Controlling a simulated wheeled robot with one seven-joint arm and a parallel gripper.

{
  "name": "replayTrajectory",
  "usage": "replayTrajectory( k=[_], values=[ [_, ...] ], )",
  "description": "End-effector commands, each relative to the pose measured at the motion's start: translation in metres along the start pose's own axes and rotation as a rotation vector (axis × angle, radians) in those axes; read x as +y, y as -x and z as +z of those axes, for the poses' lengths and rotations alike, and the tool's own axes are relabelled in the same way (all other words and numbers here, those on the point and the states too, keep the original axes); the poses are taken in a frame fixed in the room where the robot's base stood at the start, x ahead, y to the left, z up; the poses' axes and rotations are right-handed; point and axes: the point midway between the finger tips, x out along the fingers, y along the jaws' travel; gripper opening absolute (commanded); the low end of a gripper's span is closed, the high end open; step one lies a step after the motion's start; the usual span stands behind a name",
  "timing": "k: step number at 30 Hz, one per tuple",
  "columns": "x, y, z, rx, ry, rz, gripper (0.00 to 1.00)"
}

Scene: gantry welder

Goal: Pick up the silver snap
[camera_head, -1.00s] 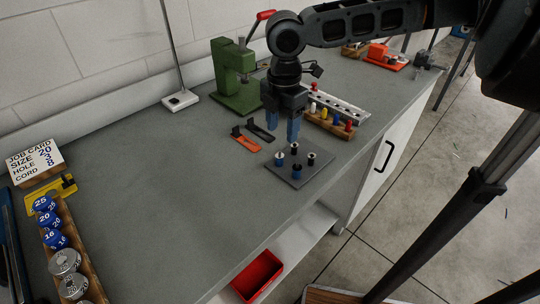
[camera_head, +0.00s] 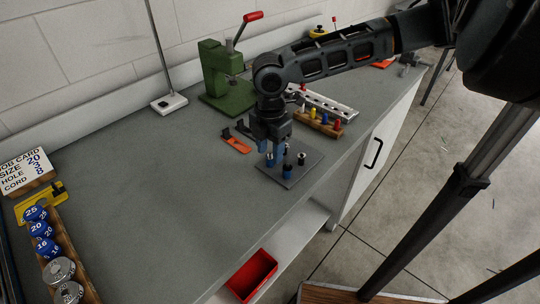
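A dark grey plate (camera_head: 305,169) holds several small pegs with snap pieces. A silver-topped piece on a blue base (camera_head: 269,159) stands at its left. A piece with a silver top and dark middle (camera_head: 301,158) stands at its right. A blue and dark piece (camera_head: 287,168) stands at the front. The rear silver piece is now hidden behind my fingers. My gripper (camera_head: 278,153) points down, its blue fingers low among the pegs at the plate's rear. Whether they are open or touch a piece is unclear.
A green press (camera_head: 222,90) with a red-handled lever stands behind. An orange tool (camera_head: 237,145) lies left of the plate. A wooden rack with coloured pegs (camera_head: 318,122) stands right behind it. The left middle of the bench (camera_head: 160,190) is clear.

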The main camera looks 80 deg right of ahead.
Motion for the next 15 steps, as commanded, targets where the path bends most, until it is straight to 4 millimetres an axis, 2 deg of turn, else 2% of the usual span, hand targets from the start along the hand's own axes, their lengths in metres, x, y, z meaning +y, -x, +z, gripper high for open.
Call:
replayTrajectory(
  k=[1, 12, 15],
  values=[
    [0.0, 0.0002, 0.0, 0.0, 0.0, 0.0, 0.42],
    [0.0, 0.0003, 0.0, 0.0, 0.0, 0.0, 0.06],
    [0.0, 0.0003, 0.0, 0.0, 0.0, 0.0, 0.0]
  ],
)
